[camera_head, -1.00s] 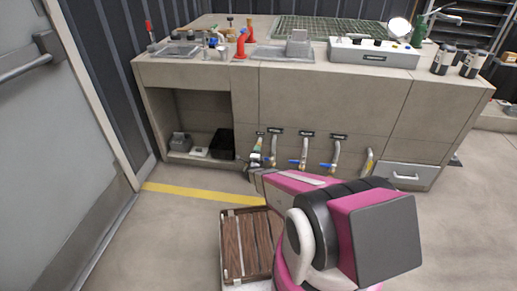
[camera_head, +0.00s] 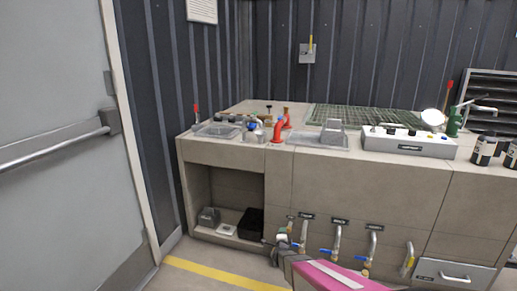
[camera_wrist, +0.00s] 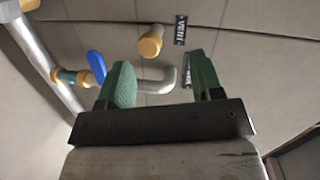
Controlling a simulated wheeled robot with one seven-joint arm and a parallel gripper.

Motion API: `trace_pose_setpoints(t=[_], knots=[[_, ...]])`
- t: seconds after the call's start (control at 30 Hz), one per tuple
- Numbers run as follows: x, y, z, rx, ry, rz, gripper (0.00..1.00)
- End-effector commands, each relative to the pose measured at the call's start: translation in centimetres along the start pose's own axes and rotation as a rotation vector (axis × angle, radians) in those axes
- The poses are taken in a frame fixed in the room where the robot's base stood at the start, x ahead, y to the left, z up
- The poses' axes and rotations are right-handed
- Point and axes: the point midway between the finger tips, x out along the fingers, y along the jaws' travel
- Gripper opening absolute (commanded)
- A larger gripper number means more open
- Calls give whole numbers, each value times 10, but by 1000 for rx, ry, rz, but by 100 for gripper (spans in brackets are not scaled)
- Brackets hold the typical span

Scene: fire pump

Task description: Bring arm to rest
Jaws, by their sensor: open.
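My gripper (camera_wrist: 162,85) shows in the wrist view with its two green fingers spread apart and nothing between them. Behind the fingers is a curved grey pipe (camera_wrist: 160,80) coming out of the panel; I cannot tell how close it is. In the head view my pink and grey arm (camera_head: 335,277) reaches in from the bottom edge towards the left end of the pipe row. The fingertips are small there and hard to make out against the pipes.
A beige bench (camera_head: 360,190) stands ahead, with several pipes with blue handles (camera_head: 335,240) on its front. An open recess (camera_head: 235,195) holds small boxes. A drawer (camera_head: 455,275) is at right. A grey door (camera_head: 60,150) stands at left. Yellow tape (camera_head: 225,277) marks the floor.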

Motion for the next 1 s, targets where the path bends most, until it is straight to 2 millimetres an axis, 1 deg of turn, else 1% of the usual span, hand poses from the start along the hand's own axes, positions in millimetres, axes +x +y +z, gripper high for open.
trace_pose_setpoints(t=[0.03,0.17,0.27,0.37,0.47,0.57,0.6,0.67,0.7,0.77,0.8,0.9,1.0], knots=[[-10,-16,-2,-55,-44,40,60],[-28,-39,0,-228,-180,159,60],[-49,-55,-2,-378,-297,252,60],[-75,-70,-7,-530,-418,343,60],[-105,-83,-17,-679,-541,431,60],[-140,-95,-30,-825,-668,518,60],[-155,-99,-36,-882,-720,553,60],[-179,-106,-47,-963,-799,605,60],[-195,-111,-55,-1015,-852,641,60],[-219,-118,-67,-1087,-931,693,60],[-234,-123,-75,-1129,-981,724,60],[-267,-132,-92,-1213,-1093,794,60],[-290,-139,-105,-1264,-1175,845,60]])
